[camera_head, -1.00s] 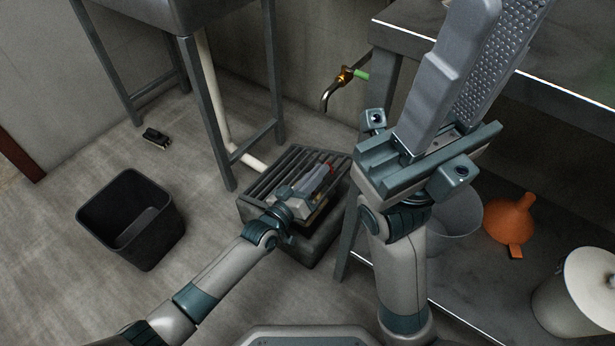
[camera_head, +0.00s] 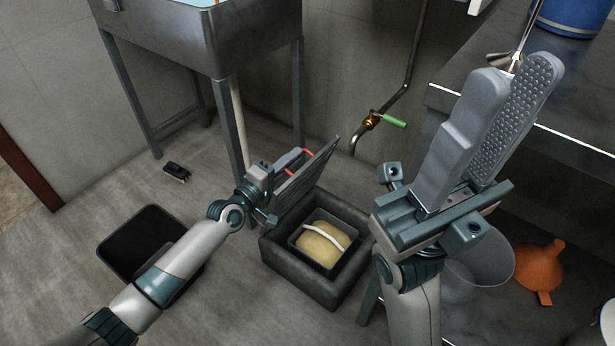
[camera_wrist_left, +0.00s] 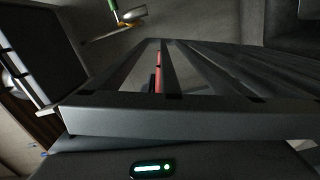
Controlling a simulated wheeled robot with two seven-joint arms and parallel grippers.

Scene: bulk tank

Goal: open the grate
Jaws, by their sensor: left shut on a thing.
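The grey slatted grate (camera_head: 318,167) stands steeply tilted above the left side of a dark square floor box (camera_head: 275,256). The box's top is uncovered. Inside it is a smaller tray (camera_head: 352,262) with a pale yellow lump and a white bar across it. My left gripper (camera_head: 289,166) is shut on the grate, with red parts of the fingers showing. In the left wrist view the grate's frame edge and bars (camera_wrist_left: 190,119) fill the middle, with a red strip between bars. My right gripper (camera_head: 517,68) is open and empty, raised right of the box.
A metal sink (camera_head: 225,45) on legs stands behind the grate. A tap with a green handle (camera_head: 393,122) is on the wall. A black bin (camera_head: 133,238) stands left; a shelf unit (camera_head: 575,148), an orange funnel (camera_head: 541,268) and a clear bucket (camera_head: 480,270) are right.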

